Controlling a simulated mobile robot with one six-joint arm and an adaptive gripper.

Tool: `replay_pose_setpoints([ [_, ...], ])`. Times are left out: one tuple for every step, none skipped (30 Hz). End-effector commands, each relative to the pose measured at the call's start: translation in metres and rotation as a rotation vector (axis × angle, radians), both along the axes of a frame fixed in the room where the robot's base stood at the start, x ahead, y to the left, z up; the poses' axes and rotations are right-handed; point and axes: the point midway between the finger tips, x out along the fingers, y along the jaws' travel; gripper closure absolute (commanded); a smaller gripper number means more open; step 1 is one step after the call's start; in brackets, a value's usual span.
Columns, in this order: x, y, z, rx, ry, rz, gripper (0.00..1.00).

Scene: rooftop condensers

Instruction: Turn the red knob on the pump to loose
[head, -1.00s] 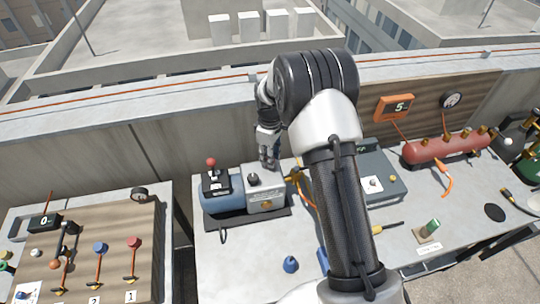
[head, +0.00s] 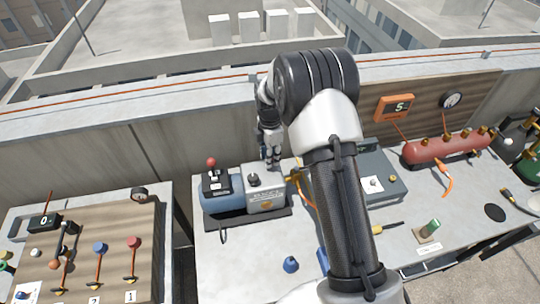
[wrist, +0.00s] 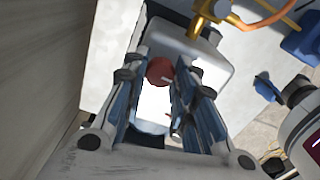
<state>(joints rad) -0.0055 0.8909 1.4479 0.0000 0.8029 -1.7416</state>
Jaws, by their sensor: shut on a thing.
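The pump (head: 228,202), with a blue motor and a pale grey body, sits on a dark base on the bench. The red knob (wrist: 160,71), which has a pale mark, shows in the wrist view against the pump's pale grey body (wrist: 205,58). My gripper (wrist: 162,74) is shut on the red knob, with one finger on each side. In the head view my gripper (head: 272,162) points down behind the pump's right end, and the knob cannot be made out there. How far the knob is turned is unclear.
A red-topped switch (head: 211,163) stands on the motor. A brass fitting with an orange hose (wrist: 215,12) is close to the gripper. A grey case (head: 378,180) stands to the right. The parapet wall (head: 100,155) is behind the bench.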

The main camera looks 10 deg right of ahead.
Motion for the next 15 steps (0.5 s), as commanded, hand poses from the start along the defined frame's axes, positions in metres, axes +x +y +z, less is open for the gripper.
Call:
replay_pose_setpoints([
  [0.0005, 0.0000, 0.0007, 0.000, -0.002, 0.019, 0.98],
  [0.0005, 0.0000, 0.0007, 0.000, -0.002, 0.032, 0.98],
  [0.0005, 0.0000, 0.0007, 0.000, -0.002, 0.046, 0.98],
  [0.0005, 0.0000, 0.0007, 0.000, -0.002, 0.055, 0.98],
  [0.0005, 0.0000, 0.0007, 0.000, -0.002, 0.064, 0.98],
  [0.0005, 0.0000, 0.0007, 0.000, -0.002, 0.073, 0.98],
  [0.0005, 0.0000, 0.0007, 0.000, -0.002, 0.079, 0.98],
  [0.0005, 0.0000, 0.0007, 0.000, -0.002, 0.085, 0.98],
  [0.0005, 0.0000, 0.0007, 0.000, -0.002, 0.091, 0.98],
  [0.0005, 0.0000, 0.0007, 0.000, -0.002, 0.094, 0.98],
  [0.0005, 0.0000, 0.0007, 0.000, -0.002, 0.097, 0.98],
  [0.0005, 0.0000, 0.0007, 0.000, -0.002, 0.099, 0.98],
  [0.0005, 0.0000, 0.0007, 0.000, -0.002, 0.101, 0.98],
  [0.0005, 0.0000, 0.0007, 0.000, -0.002, 0.101, 0.98],
  [0.0005, 0.0000, 0.0007, -0.001, -0.002, 0.102, 0.98],
])
